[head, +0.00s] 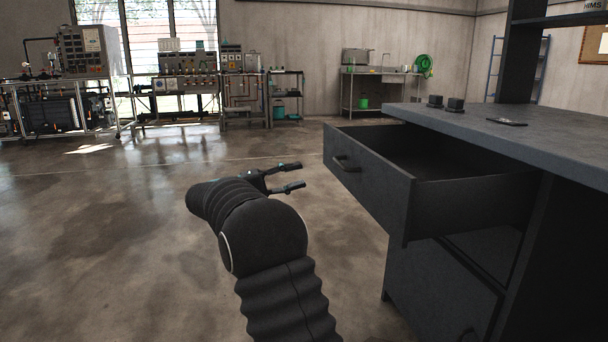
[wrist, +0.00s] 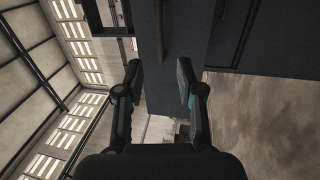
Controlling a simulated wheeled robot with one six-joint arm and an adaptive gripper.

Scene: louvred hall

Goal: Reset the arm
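My gripper (head: 296,177) is at the end of my dark, ribbed arm, left of the desk and clear of it in the head view. Its two fingers are spread apart with nothing between them. In the wrist view my gripper (wrist: 158,75) shows both fingers apart, pointing toward the dark drawer front. The drawer (head: 372,186) of the grey desk is pulled out, and its inside looks empty where I can see it. Its handle (head: 344,163) is a short way right of my fingertips. The handle also shows in the wrist view (wrist: 161,30).
The desk top (head: 540,136) carries small dark blocks (head: 455,104) and a flat dark item (head: 507,122). A closed lower front (head: 440,285) is below the open drawer. Lab benches (head: 180,85) line the far wall. The floor (head: 100,240) to the left is clear.

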